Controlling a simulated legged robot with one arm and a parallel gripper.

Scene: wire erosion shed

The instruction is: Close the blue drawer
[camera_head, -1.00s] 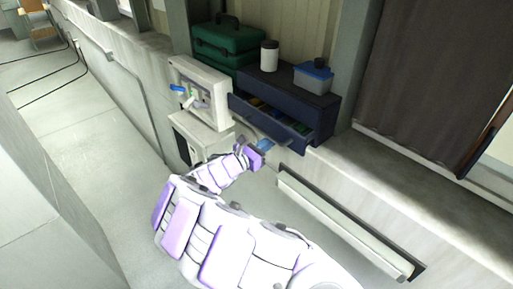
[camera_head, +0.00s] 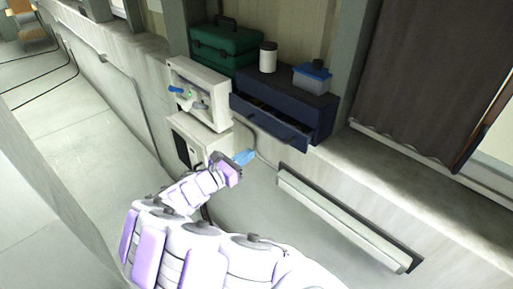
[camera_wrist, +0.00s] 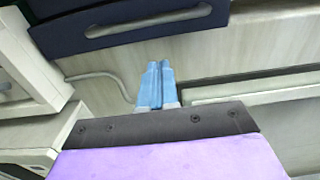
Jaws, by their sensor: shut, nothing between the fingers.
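The blue drawer (camera_head: 272,124) is the front of a dark navy cabinet (camera_head: 322,112) on the ledge. In the wrist view the drawer front (camera_wrist: 70,36) crosses the top, with a pale handle (camera_wrist: 150,20). My gripper (camera_head: 247,157) is below and in front of the drawer, apart from it. Its two blue fingers, also in the wrist view (camera_wrist: 157,75), are together with nothing between them.
A white bottle (camera_head: 268,57) and a blue-lidded tub (camera_head: 312,76) stand on the cabinet. A green case (camera_head: 226,46) is behind left. A pale control box (camera_head: 201,92) with blue handles stands close on the left. A long rail (camera_head: 340,215) runs along the wall below right.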

